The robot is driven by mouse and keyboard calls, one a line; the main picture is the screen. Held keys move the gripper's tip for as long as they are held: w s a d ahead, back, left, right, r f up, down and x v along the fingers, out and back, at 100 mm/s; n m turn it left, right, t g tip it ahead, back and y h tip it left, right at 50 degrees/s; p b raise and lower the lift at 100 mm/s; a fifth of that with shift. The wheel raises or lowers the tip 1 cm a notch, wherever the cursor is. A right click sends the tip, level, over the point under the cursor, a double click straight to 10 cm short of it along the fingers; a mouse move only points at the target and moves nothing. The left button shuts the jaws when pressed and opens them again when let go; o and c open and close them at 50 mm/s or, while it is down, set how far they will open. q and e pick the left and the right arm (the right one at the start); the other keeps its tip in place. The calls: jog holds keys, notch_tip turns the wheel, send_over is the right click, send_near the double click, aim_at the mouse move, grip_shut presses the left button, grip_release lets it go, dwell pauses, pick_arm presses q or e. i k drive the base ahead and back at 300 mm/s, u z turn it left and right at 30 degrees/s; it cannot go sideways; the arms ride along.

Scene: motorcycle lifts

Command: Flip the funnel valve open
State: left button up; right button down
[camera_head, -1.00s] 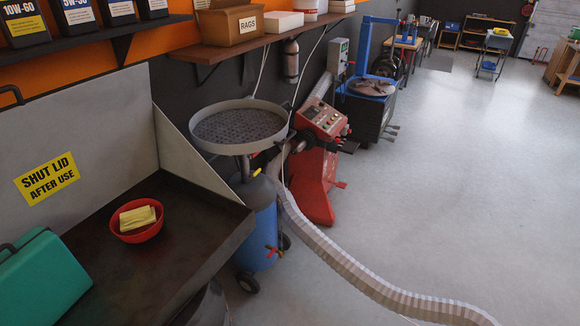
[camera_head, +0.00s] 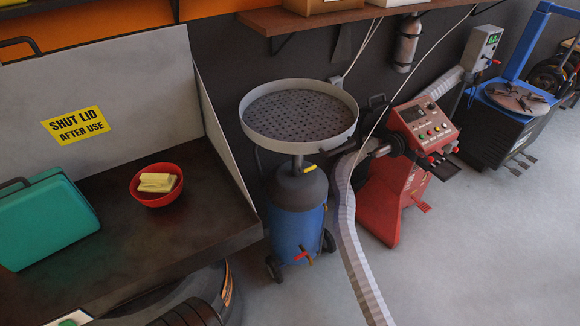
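The waste-oil drainer has a wide grey funnel pan (camera_head: 299,112) with a perforated dark insert, on a neck above a blue tank (camera_head: 297,232). A small yellow lever (camera_head: 305,170) sits at the neck below the pan, lying roughly level; I take it to be the funnel valve. A red handle (camera_head: 305,256) is low on the tank's front. Whether the yellow lever is open or shut is too small to tell. Neither of my grippers is in view.
A dark bench (camera_head: 150,245) at left carries a red bowl (camera_head: 152,200) with a yellow cloth and a teal case (camera_head: 45,219). A pale ribbed hose (camera_head: 352,245) and a red machine (camera_head: 396,190) stand right of the drainer. Floor at lower right is clear.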

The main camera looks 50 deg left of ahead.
aim_at(311, 168)
jog(key=u, duration=1)
jog(key=i, duration=0.9)
jog(key=u, duration=0.95)
